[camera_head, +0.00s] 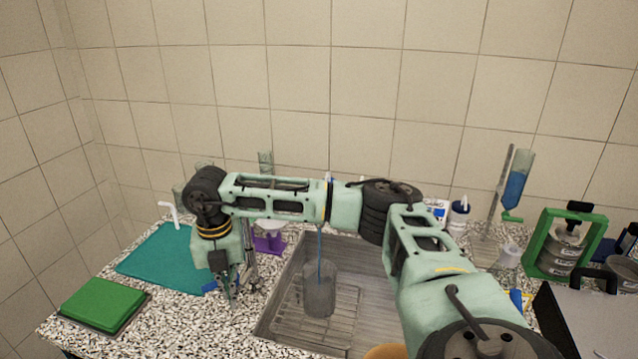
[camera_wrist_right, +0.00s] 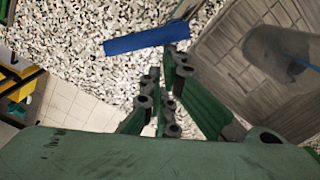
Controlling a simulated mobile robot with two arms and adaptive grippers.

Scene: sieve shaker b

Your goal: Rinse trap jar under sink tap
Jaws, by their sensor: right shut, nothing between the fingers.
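The trap jar (camera_head: 319,292), a clear grey cylinder, stands upright on the wire rack in the sink (camera_head: 376,270). It also shows in the right wrist view (camera_wrist_right: 268,50). A thin blue stream of water (camera_head: 320,250) runs down into it. The tap's outlet is hidden behind my right arm. My right gripper (camera_head: 232,296) points down over the speckled counter, left of the sink and apart from the jar. Its fingers are shut and empty, and they show in the right wrist view (camera_wrist_right: 160,98). My left gripper is not in view.
A blue strip (camera_wrist_right: 147,38) lies on the counter near my right gripper. A teal mat (camera_head: 158,262) and a green pad (camera_head: 103,304) lie to the left. A purple stand (camera_head: 268,243) is behind. A green-framed sieve shaker (camera_head: 564,245) stands at right.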

